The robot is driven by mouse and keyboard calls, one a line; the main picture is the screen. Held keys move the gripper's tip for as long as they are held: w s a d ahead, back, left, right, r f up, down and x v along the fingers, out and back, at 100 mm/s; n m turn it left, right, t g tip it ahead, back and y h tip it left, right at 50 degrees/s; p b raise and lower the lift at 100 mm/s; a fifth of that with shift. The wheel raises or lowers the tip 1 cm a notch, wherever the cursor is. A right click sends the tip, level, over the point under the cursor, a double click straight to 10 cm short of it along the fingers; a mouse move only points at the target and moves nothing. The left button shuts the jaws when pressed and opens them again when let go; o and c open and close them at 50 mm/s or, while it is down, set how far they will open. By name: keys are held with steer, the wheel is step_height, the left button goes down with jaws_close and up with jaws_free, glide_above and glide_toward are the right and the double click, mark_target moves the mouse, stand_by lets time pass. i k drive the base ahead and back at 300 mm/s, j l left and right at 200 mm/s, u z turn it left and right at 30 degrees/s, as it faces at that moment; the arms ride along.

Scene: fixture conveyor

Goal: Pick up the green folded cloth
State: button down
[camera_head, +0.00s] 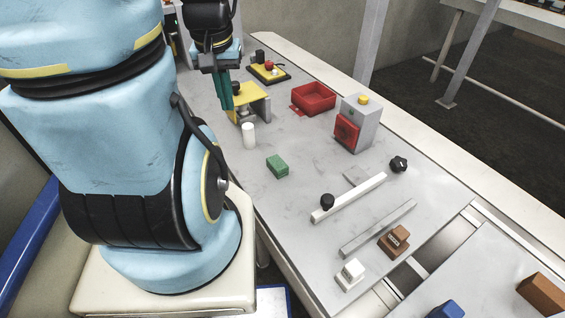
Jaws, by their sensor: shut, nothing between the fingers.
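The green folded cloth (277,165) looks like a small green block. It lies flat on the grey table top, near the middle of the view. My gripper (226,104) is at the upper left of the table, with its teal fingers pointing down. It is shut and empty, beside the left edge of a yellow stand. It is well apart from the cloth, up and to the left of it in the picture.
A white cylinder (249,135) stands between my gripper and the cloth. The yellow stand (252,100), a red tray (313,97) and a grey box with a red front (360,125) stand farther back. A white bar (350,197) with a black knob lies right of the cloth.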

mark_target(279, 168)
steer(key=k+l+u, duration=0.15)
steer(key=u, duration=0.25)
steer(key=k+l+u, duration=0.15)
steer(key=u, duration=0.2)
